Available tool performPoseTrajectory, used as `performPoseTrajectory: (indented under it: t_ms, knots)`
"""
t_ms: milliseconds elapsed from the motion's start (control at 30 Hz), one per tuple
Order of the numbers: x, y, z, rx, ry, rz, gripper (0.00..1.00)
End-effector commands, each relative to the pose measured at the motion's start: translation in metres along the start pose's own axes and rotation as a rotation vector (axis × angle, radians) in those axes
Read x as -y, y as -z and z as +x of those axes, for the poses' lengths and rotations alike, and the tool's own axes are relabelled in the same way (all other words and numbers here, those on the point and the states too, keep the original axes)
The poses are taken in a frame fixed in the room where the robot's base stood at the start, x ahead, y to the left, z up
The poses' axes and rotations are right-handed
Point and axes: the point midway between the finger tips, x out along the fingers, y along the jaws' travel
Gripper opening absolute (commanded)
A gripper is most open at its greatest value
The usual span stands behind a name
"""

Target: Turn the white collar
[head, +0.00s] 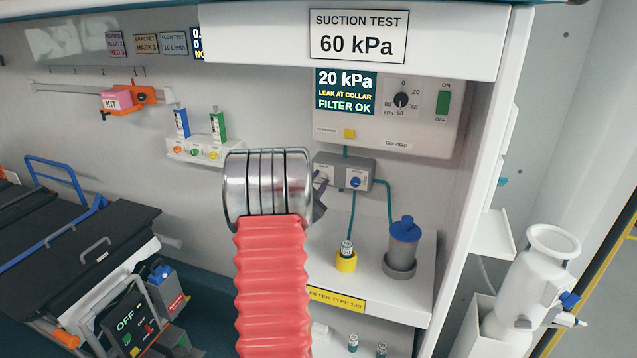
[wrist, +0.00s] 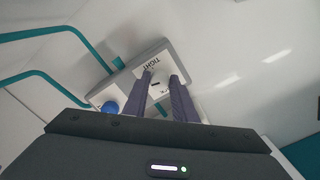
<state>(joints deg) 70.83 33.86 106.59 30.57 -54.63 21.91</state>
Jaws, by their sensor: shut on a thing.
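The white collar (wrist: 159,86) sits on a grey block (wrist: 140,72) with the word TIGHT printed beside it. My gripper (wrist: 162,82) has its two dark fingers on either side of the collar, shut on it. In the head view, the block (head: 362,166) is under the suction unit, and my own arm hides most of the collar and gripper (head: 319,200). The suction unit's screen (head: 345,92) reads 20 kPa, LEAK AT COLLAR, FILTER OK. A sign (head: 358,36) above reads SUCTION TEST 60 kPa.
A blue knob (wrist: 109,107) is close beside the collar on the same block. Teal tubes (wrist: 55,30) run to the block. A blue-capped canister (head: 402,243) and a small vial in a yellow holder (head: 346,261) stand on the shelf below.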

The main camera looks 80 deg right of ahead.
Motion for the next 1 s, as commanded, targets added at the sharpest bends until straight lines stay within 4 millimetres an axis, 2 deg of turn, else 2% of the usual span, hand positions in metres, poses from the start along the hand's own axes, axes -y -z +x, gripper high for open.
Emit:
performPoseTrajectory:
  t_ms: [1000]
  knots:
    - [-0.0017,0.0004,-0.0002,-0.002,-0.006,0.954,0.02]
